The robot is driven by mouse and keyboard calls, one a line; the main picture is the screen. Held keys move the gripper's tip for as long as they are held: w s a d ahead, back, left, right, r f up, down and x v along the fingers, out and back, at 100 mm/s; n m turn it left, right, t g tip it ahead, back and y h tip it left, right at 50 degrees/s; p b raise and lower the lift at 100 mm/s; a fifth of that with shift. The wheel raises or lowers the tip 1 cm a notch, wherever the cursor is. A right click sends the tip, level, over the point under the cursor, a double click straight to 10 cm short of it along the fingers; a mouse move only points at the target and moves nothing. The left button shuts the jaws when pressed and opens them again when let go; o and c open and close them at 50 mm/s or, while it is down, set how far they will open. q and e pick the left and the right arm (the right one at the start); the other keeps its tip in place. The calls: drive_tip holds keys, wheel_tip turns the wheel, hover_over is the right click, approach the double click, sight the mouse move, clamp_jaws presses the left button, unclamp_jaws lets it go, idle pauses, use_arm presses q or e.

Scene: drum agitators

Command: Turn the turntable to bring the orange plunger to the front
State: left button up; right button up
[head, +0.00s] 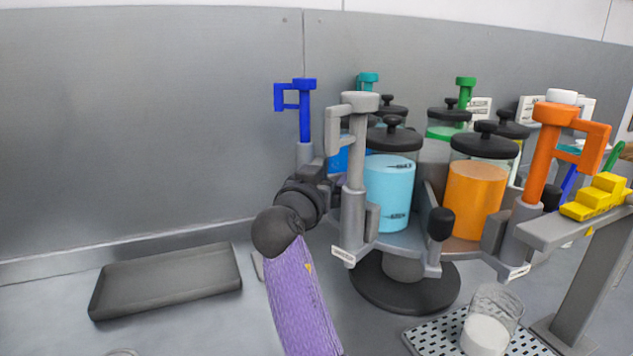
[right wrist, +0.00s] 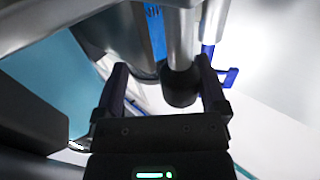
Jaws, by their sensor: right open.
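The orange plunger (head: 541,160) stands upright at the right side of the turntable (head: 404,241), beside the orange-filled jar (head: 474,198). A grey plunger (head: 355,165) stands at the front left, by the light-blue jar (head: 389,190). A blue plunger (head: 305,115) is further back left. My right gripper (head: 322,187) is at the turntable's left side, behind the grey plunger, its fingertips partly hidden. In the right wrist view my right gripper (right wrist: 165,82) is open, with a black knob (right wrist: 180,88) between its fingers. I cannot tell whether they touch it. My left gripper is not in view.
Another black knob (head: 440,223) sticks out at the turntable's front. A glass (head: 491,320) stands on a perforated tray (head: 428,337) at the front right. A grey stand with a yellow stepped block (head: 597,197) is at the far right. A dark tray (head: 166,280) lies left.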

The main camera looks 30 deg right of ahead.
drive_tip(key=shift+s+d+f, duration=0.1)
drive_tip(key=shift+d, duration=0.15)
drive_tip(key=v, duration=1)
drive_tip(key=shift+a, duration=0.1)
